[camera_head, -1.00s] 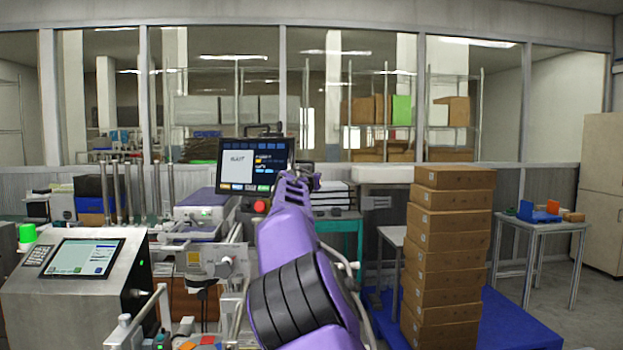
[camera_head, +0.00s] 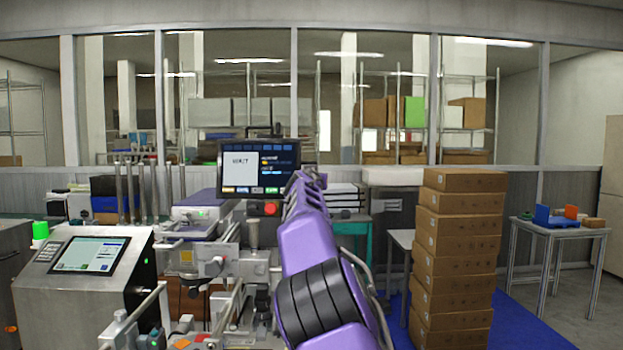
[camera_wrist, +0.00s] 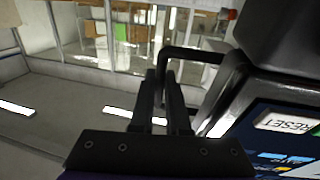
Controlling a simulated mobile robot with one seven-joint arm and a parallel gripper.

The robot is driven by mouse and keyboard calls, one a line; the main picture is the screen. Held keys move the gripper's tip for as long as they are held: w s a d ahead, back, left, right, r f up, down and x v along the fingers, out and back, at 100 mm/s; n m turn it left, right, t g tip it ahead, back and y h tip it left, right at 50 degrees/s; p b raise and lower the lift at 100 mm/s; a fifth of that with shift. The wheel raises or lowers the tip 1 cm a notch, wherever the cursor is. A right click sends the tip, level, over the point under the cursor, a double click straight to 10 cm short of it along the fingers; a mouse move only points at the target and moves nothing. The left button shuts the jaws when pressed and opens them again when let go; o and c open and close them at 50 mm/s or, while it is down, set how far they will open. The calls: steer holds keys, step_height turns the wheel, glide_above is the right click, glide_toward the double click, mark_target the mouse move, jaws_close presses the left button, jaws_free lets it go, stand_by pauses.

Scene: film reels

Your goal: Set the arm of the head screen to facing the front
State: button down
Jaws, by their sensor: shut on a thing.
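The head screen (camera_head: 258,168) is a black panel with a lit display, standing upright in the middle of the head view and facing roughly towards me. A bent black bar (camera_wrist: 205,54) comes off the screen's housing. My gripper (camera_wrist: 163,80) is shut on this bar near its bend, beside the housing. In the head view my purple arm reaches up to the screen's right edge, and the gripper's fingers cannot be made out there.
A tall stack of cardboard boxes (camera_head: 458,250) stands to the right of my arm. A metal console (camera_head: 80,285) with a tilted display is at the left. A red button (camera_head: 270,208) sits below the screen. A small table (camera_head: 560,232) stands at the far right.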

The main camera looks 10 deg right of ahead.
steer(key=shift+w+d, duration=0.2)
steer(key=shift+d, duration=0.35)
steer(key=c, duration=0.9)
jaws_free()
steer(key=shift+a, duration=0.1)
steer(key=shift+a, duration=0.1)
